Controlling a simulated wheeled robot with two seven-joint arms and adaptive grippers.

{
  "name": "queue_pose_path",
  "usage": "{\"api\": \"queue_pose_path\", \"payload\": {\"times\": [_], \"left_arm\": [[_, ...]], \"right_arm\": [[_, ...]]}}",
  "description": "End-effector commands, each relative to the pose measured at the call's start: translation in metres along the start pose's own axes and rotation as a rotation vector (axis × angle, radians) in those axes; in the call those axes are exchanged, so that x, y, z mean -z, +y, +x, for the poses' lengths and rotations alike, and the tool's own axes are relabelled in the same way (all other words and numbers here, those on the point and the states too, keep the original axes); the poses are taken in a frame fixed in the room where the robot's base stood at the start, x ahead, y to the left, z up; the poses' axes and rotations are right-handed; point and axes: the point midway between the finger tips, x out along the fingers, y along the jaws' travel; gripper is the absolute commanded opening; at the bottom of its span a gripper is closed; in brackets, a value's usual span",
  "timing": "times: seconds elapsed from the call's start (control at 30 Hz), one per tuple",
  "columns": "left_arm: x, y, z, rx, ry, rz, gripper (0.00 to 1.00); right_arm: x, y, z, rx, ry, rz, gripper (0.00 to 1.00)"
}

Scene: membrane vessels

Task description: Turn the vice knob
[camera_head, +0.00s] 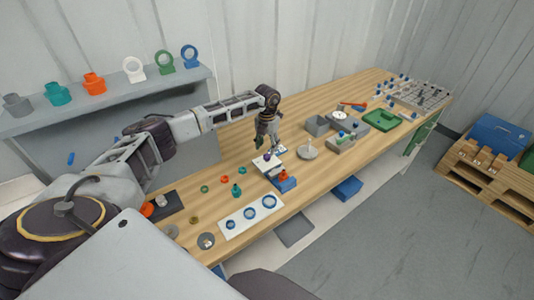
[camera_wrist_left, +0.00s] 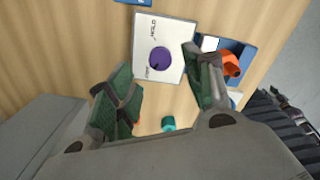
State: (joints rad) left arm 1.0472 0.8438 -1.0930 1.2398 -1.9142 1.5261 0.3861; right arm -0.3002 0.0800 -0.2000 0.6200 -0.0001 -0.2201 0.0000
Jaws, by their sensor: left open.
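The vice knob (camera_wrist_left: 161,59) is a round purple knob on a white panel (camera_wrist_left: 176,28) with lettering, one word reading HOLD. It lies between and beyond my left fingertips in the left wrist view. In the head view the white panel (camera_head: 264,164) sits on the bench, just below my left gripper (camera_head: 267,146). My left gripper is open and empty, with its green-padded fingers (camera_wrist_left: 157,66) apart on either side of the knob. I cannot tell its exact height above the knob. My right gripper is not in view.
A blue bin (camera_head: 284,184) with an orange part (camera_wrist_left: 231,64) stands beside the panel. A white plate with blue rings (camera_head: 228,225) and small fittings lie nearer. A round metal stand (camera_head: 308,152) and grey boxes (camera_head: 317,125) stand to the right. A shelf (camera_head: 110,96) with coloured fittings is behind.

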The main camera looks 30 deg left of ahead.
Motion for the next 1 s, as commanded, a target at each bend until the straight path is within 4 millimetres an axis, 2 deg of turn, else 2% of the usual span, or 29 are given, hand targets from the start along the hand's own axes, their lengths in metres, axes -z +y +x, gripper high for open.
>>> {"api": "queue_pose_path", "payload": {"times": [0.2, 0.4, 0.83, 0.87, 1.0], "left_arm": [[0.0, 0.0, 0.028, 0.001, 0.002, 0.0, 0.51], [0.0, -0.001, 0.046, 0.001, 0.001, 0.0, 0.51], [0.0, 0.0, 0.053, 0.0, 0.0, 0.0, 0.51], [0.0, 0.0, 0.053, 0.0, 0.0, 0.0, 0.5], [0.0, 0.0, 0.053, 0.0, 0.0, 0.0, 0.32]], "right_arm": [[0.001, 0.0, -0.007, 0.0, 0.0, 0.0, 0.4], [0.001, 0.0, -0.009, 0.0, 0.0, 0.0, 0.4], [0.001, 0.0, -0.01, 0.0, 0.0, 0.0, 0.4], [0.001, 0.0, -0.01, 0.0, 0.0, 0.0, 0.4], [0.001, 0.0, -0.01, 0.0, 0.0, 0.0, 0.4]]}}
